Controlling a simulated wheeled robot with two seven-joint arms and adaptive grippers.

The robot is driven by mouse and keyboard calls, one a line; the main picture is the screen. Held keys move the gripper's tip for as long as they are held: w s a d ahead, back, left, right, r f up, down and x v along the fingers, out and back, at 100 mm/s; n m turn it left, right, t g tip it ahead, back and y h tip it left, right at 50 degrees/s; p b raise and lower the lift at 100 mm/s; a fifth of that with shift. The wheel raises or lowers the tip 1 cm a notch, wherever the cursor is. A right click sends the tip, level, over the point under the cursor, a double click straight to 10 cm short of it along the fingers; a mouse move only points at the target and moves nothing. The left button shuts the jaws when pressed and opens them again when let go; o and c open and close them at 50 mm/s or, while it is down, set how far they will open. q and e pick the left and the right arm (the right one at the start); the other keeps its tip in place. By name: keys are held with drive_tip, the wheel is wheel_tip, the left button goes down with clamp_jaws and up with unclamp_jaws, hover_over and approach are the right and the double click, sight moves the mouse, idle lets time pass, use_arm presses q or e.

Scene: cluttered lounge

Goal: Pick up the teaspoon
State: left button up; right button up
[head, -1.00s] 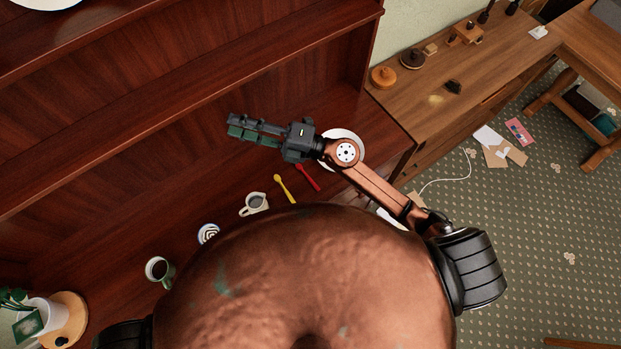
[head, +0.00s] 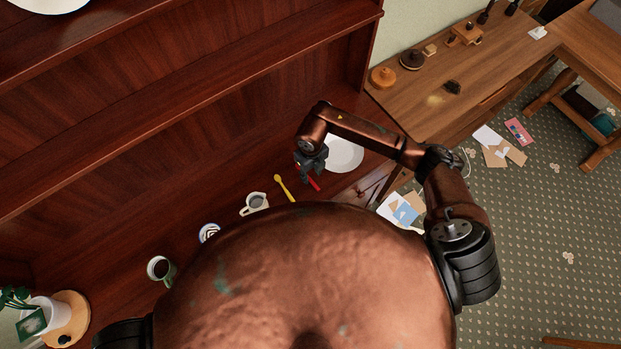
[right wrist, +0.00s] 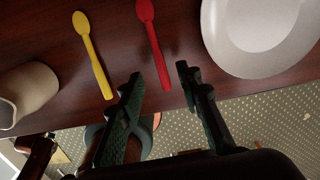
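Two small spoons lie on the dark red-brown wooden top: a yellow spoon (head: 284,188) and a red spoon (head: 314,184). I cannot tell which one is the teaspoon. My right gripper (head: 309,174) points down over the red spoon and hides part of it in the head view. In the right wrist view my right gripper (right wrist: 160,74) is open and empty. The red spoon (right wrist: 155,45) lies ahead of the gap between its fingers, and the yellow spoon (right wrist: 92,52) lies to the left. My left gripper is out of view.
A white plate (head: 346,154) stands close right of the right gripper. A light cup (head: 254,203), a striped round item (head: 209,232) and a dark-filled mug (head: 160,269) stand left of the spoons. The shelf unit (head: 180,110) rises behind.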

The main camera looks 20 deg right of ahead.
sight(310, 179)
drive_tip(key=f, duration=0.1)
drive_tip(key=f+p, duration=0.1)
drive_tip(key=f, duration=0.1)
drive_tip(key=shift+w+a+f, duration=0.1)
drive_tip(key=shift+w+f, duration=0.2)
drive_tip(key=shift+w, duration=0.1)
drive_tip(key=shift+f, duration=0.65)
drive_tip(key=shift+c, duration=0.4)
clamp_jaws()
